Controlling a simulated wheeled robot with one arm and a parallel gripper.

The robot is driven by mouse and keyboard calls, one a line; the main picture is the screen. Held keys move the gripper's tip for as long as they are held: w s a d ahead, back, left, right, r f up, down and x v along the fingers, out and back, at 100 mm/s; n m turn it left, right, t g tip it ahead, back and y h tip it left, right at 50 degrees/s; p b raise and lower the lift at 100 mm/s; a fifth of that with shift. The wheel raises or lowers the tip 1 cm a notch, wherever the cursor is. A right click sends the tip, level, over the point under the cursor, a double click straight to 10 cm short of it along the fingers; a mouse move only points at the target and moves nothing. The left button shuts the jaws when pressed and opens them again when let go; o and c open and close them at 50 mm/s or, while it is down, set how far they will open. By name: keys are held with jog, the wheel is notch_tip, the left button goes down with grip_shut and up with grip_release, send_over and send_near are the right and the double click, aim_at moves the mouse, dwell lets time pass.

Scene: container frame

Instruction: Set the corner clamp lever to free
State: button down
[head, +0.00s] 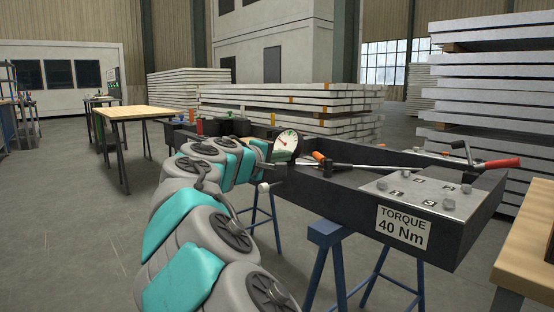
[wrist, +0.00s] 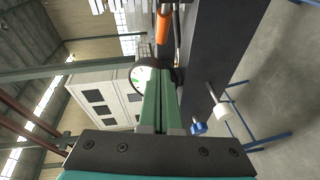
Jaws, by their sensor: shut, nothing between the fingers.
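A lever with a white knob (head: 264,187) sticks out from the near side of the dark frame. It also shows in the wrist view as a rod with a white end (wrist: 223,110), right of my fingers. A blue knob (wrist: 199,128) sits below it there. I cannot tell for sure which of these is the corner clamp lever; no free mark is readable. My gripper (wrist: 163,76) has green fingers, which are together and empty, apart from the white knob. In the head view my arm hides most of the gripper near the dial.
The dark frame (head: 345,190) rests on blue trestles (head: 325,232). On it are a round dial gauge (head: 285,146), an orange handle (head: 318,156), a red-handled wrench (head: 501,163) and a bolted plate (head: 425,193) above a "TORQUE 40 Nm" label (head: 402,227). A wooden table (head: 137,111) stands behind left.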

aim_at(316, 157)
jog(key=w+d, duration=0.1)
jog(key=d, duration=0.1)
jog(key=w+d+f, duration=0.1)
jog(key=w+d, duration=0.1)
jog(key=d, duration=0.1)
jog(key=shift+w+d+f, duration=0.15)
jog(key=shift+w+d, duration=0.2)
jog(key=shift+w, duration=0.05)
jog(key=shift+d+f, duration=0.1)
jog(key=shift+d, duration=0.45)
jog(key=shift+w+d+f+m+g+h, duration=0.1)
jog(key=shift+w+d+m+g+h, duration=0.1)
jog(key=shift+d+m+g+h, duration=0.35)
